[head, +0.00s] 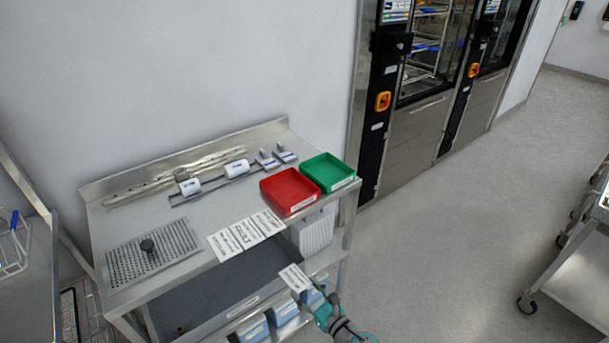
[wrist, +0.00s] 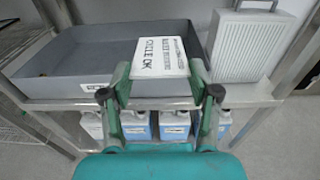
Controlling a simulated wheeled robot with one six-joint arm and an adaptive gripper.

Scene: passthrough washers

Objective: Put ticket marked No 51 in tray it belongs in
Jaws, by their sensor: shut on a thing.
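My gripper (head: 312,299) is shut on a white ticket (head: 294,278) in front of the bench. In the wrist view the fingers (wrist: 163,88) grip the ticket (wrist: 160,55), which reads "CYCLE OK" with smaller print; I cannot read its number. A red tray (head: 289,207) and a green tray (head: 345,184) stand side by side on the bench top at the right, each with a white label too small to read. A grey tray (head: 190,300), also in the wrist view (wrist: 52,82), sits below the bench top with a front label.
Several more white tickets (head: 246,233) lie along the bench's front edge. A perforated plate (head: 150,256) and white rolls (head: 190,187) are on the bench. A white ribbed container (head: 312,232) and blue-labelled bottles (head: 255,328) are underneath.

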